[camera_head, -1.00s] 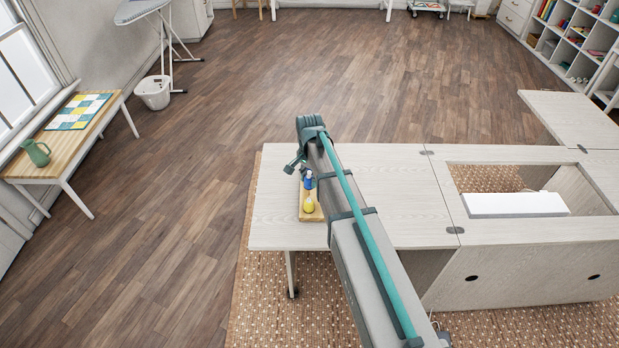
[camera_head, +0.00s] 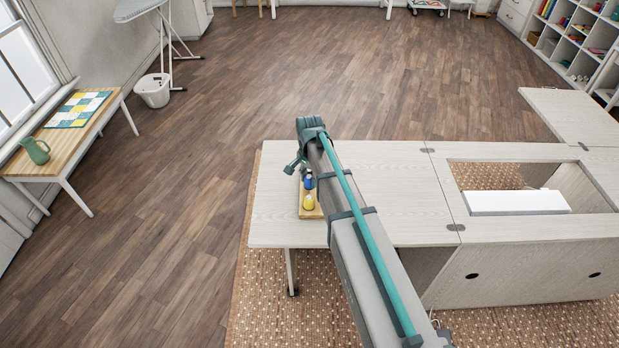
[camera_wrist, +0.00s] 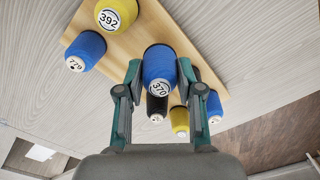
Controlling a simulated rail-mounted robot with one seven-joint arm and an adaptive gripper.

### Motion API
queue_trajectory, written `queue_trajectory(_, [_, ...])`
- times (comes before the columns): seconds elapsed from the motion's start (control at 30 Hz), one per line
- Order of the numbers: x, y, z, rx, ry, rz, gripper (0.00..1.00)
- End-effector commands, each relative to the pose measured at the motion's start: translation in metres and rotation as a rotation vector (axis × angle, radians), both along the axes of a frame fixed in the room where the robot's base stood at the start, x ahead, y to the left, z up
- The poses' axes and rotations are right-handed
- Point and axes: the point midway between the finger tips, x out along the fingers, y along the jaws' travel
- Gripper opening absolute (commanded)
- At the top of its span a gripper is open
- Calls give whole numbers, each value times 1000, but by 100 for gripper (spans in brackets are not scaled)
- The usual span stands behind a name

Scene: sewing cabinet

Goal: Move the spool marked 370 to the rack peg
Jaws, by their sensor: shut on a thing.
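The blue spool marked 370 (camera_wrist: 160,73) is between the two fingers of my gripper (camera_wrist: 160,76) in the wrist view. The fingers are shut on its sides, and its label faces the camera. It is in front of a light wooden board (camera_wrist: 150,32); I cannot tell whether it touches the board. A black spool (camera_wrist: 157,104) is partly hidden behind it. In the head view my arm hides most of the board (camera_head: 303,213), and I cannot make out the rack peg in either view.
A yellow spool marked 392 (camera_wrist: 116,16) and a blue spool marked 779 (camera_wrist: 86,50) stand on one side. A smaller yellow spool (camera_wrist: 179,120) and a blue spool (camera_wrist: 214,106) are close to the right finger. The pale cabinet top (camera_head: 400,190) is clear to the right.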

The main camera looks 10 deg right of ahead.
Motion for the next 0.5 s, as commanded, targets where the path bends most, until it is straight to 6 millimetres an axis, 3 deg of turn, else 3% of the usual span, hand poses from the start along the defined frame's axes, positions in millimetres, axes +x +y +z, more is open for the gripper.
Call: queue_trajectory(0.5, [0,0,-12,0,0,0,17])
